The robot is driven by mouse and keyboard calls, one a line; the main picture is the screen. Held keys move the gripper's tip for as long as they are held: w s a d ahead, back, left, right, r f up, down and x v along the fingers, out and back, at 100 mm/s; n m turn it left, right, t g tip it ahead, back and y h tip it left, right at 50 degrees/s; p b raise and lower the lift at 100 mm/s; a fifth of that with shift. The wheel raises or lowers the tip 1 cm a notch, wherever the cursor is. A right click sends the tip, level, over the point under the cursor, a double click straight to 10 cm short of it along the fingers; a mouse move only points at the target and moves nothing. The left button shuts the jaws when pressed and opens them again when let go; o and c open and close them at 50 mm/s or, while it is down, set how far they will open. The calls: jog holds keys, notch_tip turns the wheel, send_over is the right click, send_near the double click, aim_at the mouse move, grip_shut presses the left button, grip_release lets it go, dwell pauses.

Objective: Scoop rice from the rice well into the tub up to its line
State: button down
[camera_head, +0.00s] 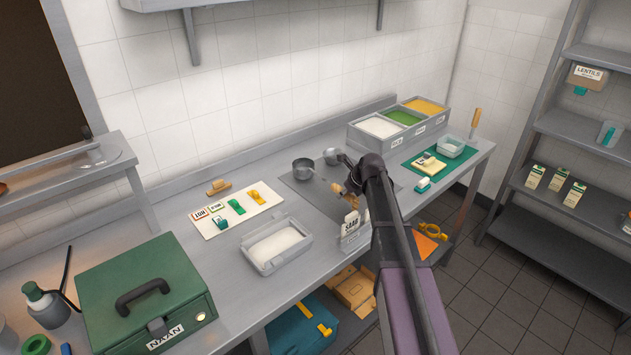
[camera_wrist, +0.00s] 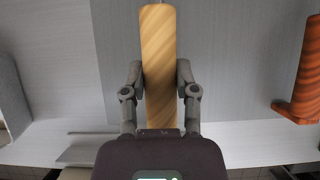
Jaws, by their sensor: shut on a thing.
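The rice well looks to be the left section (camera_head: 380,127) of a three-section grey bin at the back right; it holds white stuff, and its label is too small to read. A clear tub (camera_head: 451,148) stands on the green mat at the counter's right end; its line is too small to make out. My gripper (camera_head: 350,188) is over the middle of the counter, apart from both. In the wrist view my gripper (camera_wrist: 158,82) is shut on a light wooden handle (camera_wrist: 158,45). What the handle belongs to is not clear.
Two metal cups (camera_head: 303,168) (camera_head: 332,156) are on a grey mat behind my gripper. A tray of white stuff (camera_head: 264,267) lies front left. A white board (camera_head: 238,222) with coloured clips and a green case (camera_head: 140,290) lie further left. A reddish-brown object (camera_wrist: 302,70) shows at the wrist view's right.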

jog(key=shift+r+p, duration=1.05)
jog(key=shift+r, duration=0.25)
notch_tip(320, 180, up, 14)
jog(key=p, duration=1.4)
notch_tip(320, 180, down, 14)
jog(key=b, duration=1.4)
jog(key=shift+f, duration=0.1)
notch_tip(320, 180, up, 13)
jog(key=p, duration=1.2)
jog(key=shift+p, duration=0.35)
jog(key=shift+s+d+f, duration=0.1)
jog(key=shift+f, duration=0.1)
